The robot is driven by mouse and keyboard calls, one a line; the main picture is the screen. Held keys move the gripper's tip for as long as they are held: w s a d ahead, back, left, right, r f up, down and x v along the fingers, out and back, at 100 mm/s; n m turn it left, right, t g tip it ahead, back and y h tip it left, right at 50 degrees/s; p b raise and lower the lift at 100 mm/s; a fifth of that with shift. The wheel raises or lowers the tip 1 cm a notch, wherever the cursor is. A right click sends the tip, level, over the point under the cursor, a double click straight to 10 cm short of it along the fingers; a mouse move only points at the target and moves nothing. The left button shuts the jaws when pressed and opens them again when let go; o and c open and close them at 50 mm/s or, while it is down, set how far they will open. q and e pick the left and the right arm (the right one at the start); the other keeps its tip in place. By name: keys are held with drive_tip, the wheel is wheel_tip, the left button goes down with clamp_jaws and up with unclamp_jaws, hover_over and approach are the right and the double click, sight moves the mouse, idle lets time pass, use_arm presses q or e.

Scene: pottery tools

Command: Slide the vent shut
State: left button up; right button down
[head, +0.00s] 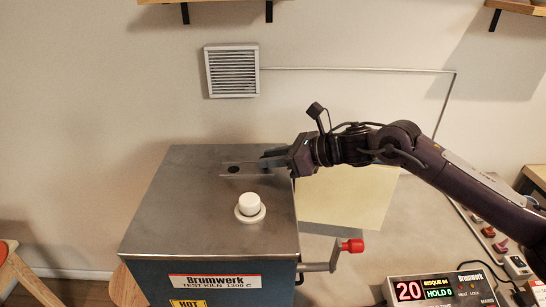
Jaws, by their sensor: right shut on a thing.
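The kiln (190,210) is a steel-topped box, and the sliding vent (242,171) is a flat metal strip at the back of its top. A dark round vent hole (233,169) shows uncovered toward the strip's left end. My right gripper (266,160) reaches in from the right, low over the strip's right part, and is shut on the vent's slide. The gripped part itself is hidden by the fingers. My left gripper is not in view.
A white knobbed plug (249,206) stands on the kiln top in front of the vent. A red-ended crank handle (352,246) sticks out at the kiln's right. A controller (440,289) reading 20 stands at the lower right. A louvred grille (232,71) is on the wall.

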sight(252, 170)
drive_tip(key=shift+a+f+b, duration=0.1)
drive_tip(key=shift+a+b, duration=1.35)
drive_tip(key=shift+a, duration=0.9)
drive_tip(key=shift+d, duration=0.1)
drive_tip(key=c, duration=1.5)
unclamp_jaws()
drive_tip(key=o, duration=0.3)
drive_tip(key=shift+a, duration=0.2)
